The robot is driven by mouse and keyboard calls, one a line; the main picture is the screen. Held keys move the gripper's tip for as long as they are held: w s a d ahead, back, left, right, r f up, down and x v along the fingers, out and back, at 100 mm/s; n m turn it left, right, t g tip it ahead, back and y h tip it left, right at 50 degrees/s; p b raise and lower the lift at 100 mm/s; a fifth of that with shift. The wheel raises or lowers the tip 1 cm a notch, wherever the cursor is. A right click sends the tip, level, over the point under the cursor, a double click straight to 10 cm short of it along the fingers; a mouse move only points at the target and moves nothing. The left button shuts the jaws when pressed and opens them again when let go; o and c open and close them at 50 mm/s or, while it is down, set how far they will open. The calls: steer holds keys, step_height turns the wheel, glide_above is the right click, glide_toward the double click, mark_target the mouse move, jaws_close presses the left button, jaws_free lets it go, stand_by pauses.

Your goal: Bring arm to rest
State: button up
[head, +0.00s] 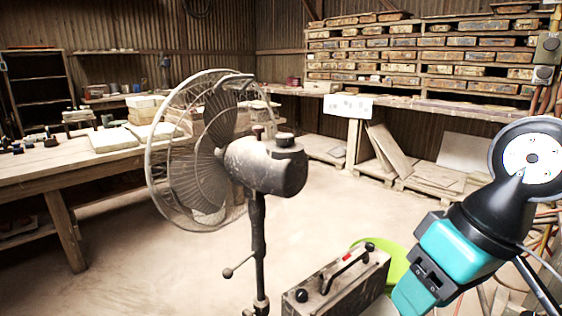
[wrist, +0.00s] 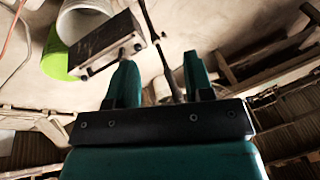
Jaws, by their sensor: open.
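My gripper (wrist: 160,68) shows in the wrist view with its two teal fingers apart and nothing between them. In the head view my gripper (head: 411,297) is at the lower right, pointing down and left, at the end of my raised arm. Its fingers overlap the view of a green bucket and the right side of a dark metal case. I cannot tell whether they touch either one.
A large caged fan (head: 265,165) on a stand is left of my arm. The metal case (head: 335,285) with a handle is near the lower middle, beside the green bucket (head: 393,262). A workbench (head: 85,170) stands left. Open floor (head: 160,260) lies between.

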steer(key=s+a+n+g, duration=0.1)
steer(key=s+a+n, duration=0.1)
steer(key=s, duration=0.2)
step_height(320, 180, up, 15)
steer(key=p, duration=1.6)
steer(key=shift+s+r, duration=0.15)
steer(key=shift+s, duration=0.2)
steer(key=shift+d, duration=0.1)
steer(key=shift+c, duration=0.5)
steer(key=shift+d, duration=0.1)
